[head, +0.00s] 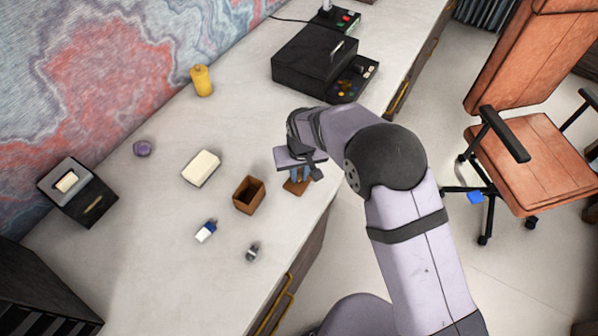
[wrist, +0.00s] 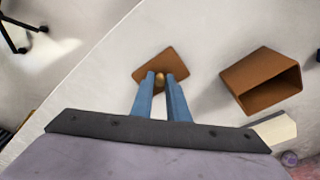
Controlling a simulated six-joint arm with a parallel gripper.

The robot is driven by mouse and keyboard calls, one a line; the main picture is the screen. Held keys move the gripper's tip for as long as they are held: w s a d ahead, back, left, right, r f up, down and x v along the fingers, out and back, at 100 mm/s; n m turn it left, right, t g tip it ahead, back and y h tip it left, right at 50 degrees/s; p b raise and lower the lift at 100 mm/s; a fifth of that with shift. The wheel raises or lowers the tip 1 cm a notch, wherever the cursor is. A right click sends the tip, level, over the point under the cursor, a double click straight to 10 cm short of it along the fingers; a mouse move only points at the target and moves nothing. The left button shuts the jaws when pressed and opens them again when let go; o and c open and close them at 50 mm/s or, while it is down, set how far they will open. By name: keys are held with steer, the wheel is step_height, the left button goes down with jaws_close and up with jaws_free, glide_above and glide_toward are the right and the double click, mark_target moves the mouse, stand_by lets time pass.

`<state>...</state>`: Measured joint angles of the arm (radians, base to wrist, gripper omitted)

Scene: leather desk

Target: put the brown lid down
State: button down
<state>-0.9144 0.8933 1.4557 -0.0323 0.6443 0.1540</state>
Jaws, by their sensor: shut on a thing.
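The brown lid (wrist: 173,62) is a flat square with a small round knob (wrist: 160,77). My gripper (wrist: 159,80) is shut on the knob between its two blue fingers. In the head view my gripper (head: 299,176) is near the desk's front edge, with the lid (head: 297,187) under it and partly hidden by it. I cannot tell whether the lid touches the desk. The open brown box (head: 249,196) stands just left of the lid in the head view; it shows to the right in the wrist view (wrist: 258,82).
On the pale desk (head: 150,215) are a cream block (head: 201,168), a blue and white eraser (head: 206,231), a small metal piece (head: 252,252), a purple item (head: 142,149) and a yellow bottle (head: 201,80). A black box (head: 312,58) stands farther back. The desk edge is close to the lid.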

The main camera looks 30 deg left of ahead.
mark_target(301, 187)
steer(key=shift+f, duration=0.15)
steer(key=c, duration=1.7)
jaws_free()
steer(key=r, duration=0.4)
steer(key=s+d+r+b, duration=0.1)
steer(key=r, duration=0.3)
steer(key=r+b, duration=0.1)
steer(key=r, duration=0.3)
steer(key=shift+s+d+r, duration=0.15)
